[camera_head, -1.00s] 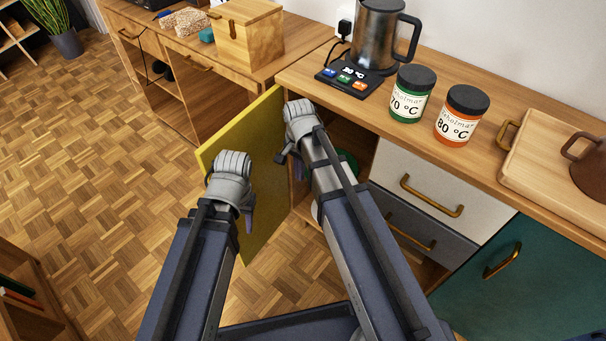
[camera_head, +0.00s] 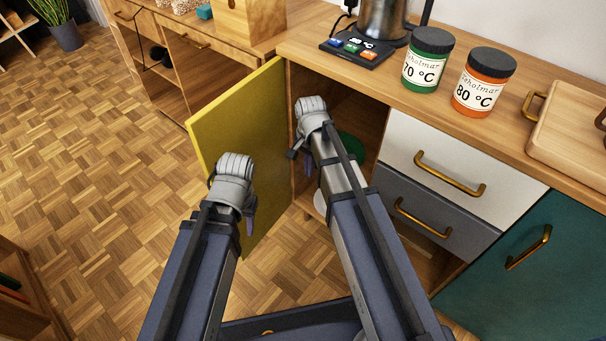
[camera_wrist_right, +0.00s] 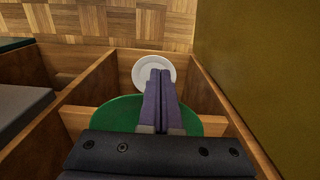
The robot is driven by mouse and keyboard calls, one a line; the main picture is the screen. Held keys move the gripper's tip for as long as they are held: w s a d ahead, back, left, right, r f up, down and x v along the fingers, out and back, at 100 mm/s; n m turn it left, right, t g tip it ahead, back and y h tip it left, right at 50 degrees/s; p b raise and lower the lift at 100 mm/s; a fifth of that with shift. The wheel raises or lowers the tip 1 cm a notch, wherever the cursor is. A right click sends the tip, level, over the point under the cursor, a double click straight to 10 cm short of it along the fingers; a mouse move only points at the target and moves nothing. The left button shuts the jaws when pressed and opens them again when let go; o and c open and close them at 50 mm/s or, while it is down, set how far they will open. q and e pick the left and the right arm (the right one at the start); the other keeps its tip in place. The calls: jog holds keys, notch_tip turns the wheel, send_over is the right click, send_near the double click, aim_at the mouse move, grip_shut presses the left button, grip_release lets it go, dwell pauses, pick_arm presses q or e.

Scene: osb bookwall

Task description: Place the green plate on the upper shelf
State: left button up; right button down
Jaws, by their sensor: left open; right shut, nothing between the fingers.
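The green plate (camera_head: 352,146) shows partly inside the open cabinet in the head view, behind my right arm. In the right wrist view the green plate (camera_wrist_right: 108,113) lies flat, partly covered by my right gripper (camera_wrist_right: 160,75). That gripper is shut and empty, its purple fingers together over the plate and pointing toward a white plate (camera_wrist_right: 146,66). In the head view my right gripper (camera_head: 309,166) is at the cabinet opening. My left gripper (camera_head: 249,218) is open in front of the yellow door, apart from the plates.
The yellow cabinet door (camera_head: 240,130) stands open left of the opening. Drawers (camera_head: 440,165) and a teal door (camera_head: 500,270) are to its right. The countertop above holds a green jar (camera_head: 427,62), an orange jar (camera_head: 483,85) and a kettle (camera_head: 382,18). Open floor lies left.

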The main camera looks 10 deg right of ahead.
jog(key=shift+w+d, duration=0.2)
jog(key=shift+d, duration=0.05)
jog(key=w+d, duration=0.2)
jog(key=d, duration=0.1)
jog(key=shift+w, duration=0.15)
jog(key=shift+a, duration=0.1)
